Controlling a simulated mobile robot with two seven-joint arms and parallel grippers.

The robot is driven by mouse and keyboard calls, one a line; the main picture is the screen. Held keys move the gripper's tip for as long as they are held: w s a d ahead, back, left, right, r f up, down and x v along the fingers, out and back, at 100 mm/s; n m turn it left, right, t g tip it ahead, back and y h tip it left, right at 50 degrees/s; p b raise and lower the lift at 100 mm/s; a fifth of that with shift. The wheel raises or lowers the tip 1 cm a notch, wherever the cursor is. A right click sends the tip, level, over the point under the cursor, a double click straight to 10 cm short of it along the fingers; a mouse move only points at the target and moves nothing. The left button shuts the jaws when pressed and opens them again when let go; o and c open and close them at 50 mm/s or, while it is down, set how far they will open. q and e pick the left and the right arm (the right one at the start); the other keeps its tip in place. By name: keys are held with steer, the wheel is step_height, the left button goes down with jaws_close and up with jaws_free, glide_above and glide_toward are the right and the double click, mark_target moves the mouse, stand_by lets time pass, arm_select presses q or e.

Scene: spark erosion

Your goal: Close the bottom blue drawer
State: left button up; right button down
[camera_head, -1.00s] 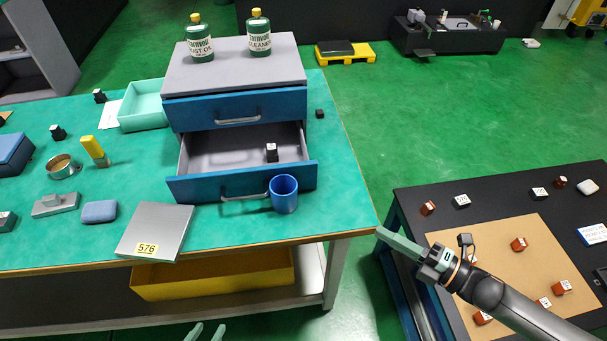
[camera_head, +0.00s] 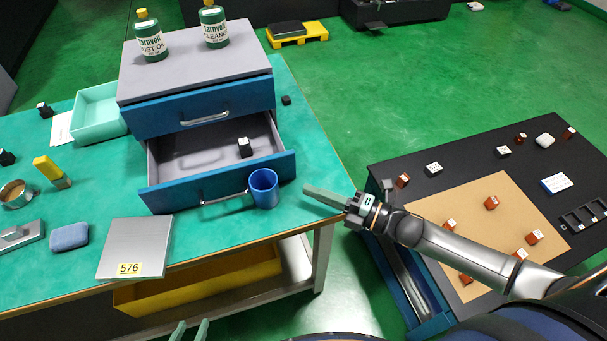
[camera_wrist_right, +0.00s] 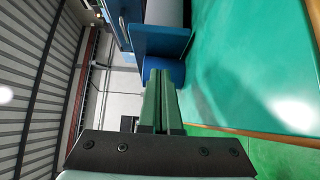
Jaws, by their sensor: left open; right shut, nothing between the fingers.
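The bottom blue drawer (camera_head: 222,185) of the grey-topped cabinet (camera_head: 190,65) is pulled open on the green table. A small black block (camera_head: 245,147) lies inside it. A blue cup (camera_head: 264,188) stands against the right part of its front, beside the handle. My right gripper (camera_head: 307,190) is shut and empty, pointing left, a little to the right of the cup and apart from it. In the right wrist view its closed fingers (camera_wrist_right: 161,90) point at the blue cup (camera_wrist_right: 165,70) and the drawer front (camera_wrist_right: 160,40). My left gripper (camera_head: 190,330) is open at the bottom edge, below the table front.
The top drawer (camera_head: 200,108) is shut. Two green bottles (camera_head: 150,36) (camera_head: 214,27) stand on the cabinet. A grey plate marked 576 (camera_head: 135,245) lies at the table's front edge. A black table (camera_head: 400,160) with several blocks stands to the right.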

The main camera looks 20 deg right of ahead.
steer(key=w, duration=0.1)
steer(key=w+a, duration=0.1)
steer(key=w, duration=0.1)
steer(key=shift+w, duration=1)
arm_select(q)
steer(key=shift+a+f, duration=0.1)
steer(key=shift+a, duration=0.05)
